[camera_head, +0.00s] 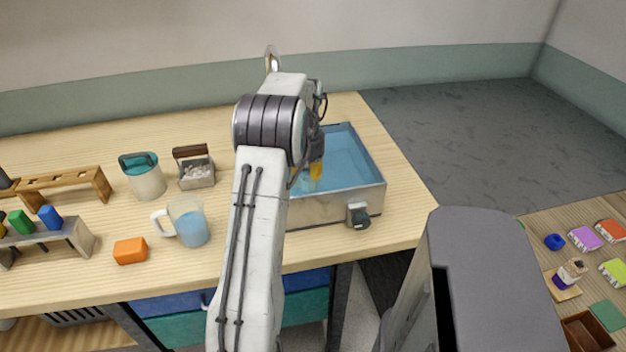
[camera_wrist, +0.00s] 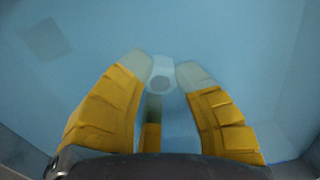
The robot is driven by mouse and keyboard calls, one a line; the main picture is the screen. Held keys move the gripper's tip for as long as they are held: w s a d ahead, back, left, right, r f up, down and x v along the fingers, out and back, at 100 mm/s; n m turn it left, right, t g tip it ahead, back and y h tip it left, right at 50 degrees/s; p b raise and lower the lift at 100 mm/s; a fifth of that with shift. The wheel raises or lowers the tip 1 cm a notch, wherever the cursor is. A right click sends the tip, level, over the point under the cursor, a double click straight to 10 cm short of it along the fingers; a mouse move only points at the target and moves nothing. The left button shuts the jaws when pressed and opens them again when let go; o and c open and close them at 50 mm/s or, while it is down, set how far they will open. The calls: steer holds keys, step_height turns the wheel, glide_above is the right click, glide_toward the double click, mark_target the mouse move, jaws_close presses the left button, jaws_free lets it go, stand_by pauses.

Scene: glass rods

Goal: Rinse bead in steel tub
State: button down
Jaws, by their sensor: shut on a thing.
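The steel tub (camera_head: 375,197) stands at the right end of the wooden bench and holds blue water. In the wrist view the water fills the picture, with the tub's wall (camera_wrist: 295,60) at the right. My gripper (camera_wrist: 162,75) points down into the tub; its yellow fingers show in the head view (camera_head: 316,170), partly hidden by my arm. The pale fingertips are shut on a whitish, faceted bead (camera_wrist: 161,76) with a round hole or dark face. The bead appears to be in the water; its exact depth is hard to tell.
A glass mug of water (camera_head: 190,225), an orange block (camera_head: 130,251), a teal-topped pot (camera_head: 146,178) and a small handled caddy (camera_head: 196,170) stand left of the tub. Wooden racks (camera_head: 60,184) are at the far left. A dark knob (camera_head: 358,216) juts from the tub's front.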

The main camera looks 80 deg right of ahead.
steer(key=shift+w+a, duration=0.35)
steer(key=shift+w, duration=0.45)
steer(key=shift+s, duration=0.1)
steer(key=shift+s+d+p, duration=0.3)
steer(key=shift+s+p, duration=0.1)
steer(key=shift+s, duration=0.35)
steer(key=shift+s+d+p, duration=0.35)
steer(key=shift+s+p, duration=0.05)
steer(key=shift+s, duration=0.3)
steer(key=shift+s+d+p, duration=0.3)
steer(key=shift+s+p, duration=0.1)
steer(key=shift+s, duration=0.35)
steer(key=shift+w, duration=0.15)
steer(key=shift+w+a+b, duration=0.2)
steer(key=shift+w+a, duration=0.1)
steer(key=shift+w, duration=0.45)
steer(key=shift+w+a+b, duration=0.25)
steer(key=shift+w+a, duration=0.1)
steer(key=shift+w, duration=0.35)
steer(key=shift+w+a+b, duration=0.2)
steer(key=shift+w+a, duration=0.1)
steer(key=shift+w, duration=0.45)
steer(key=shift+s, duration=0.1)
steer(key=shift+s+d, duration=0.1)
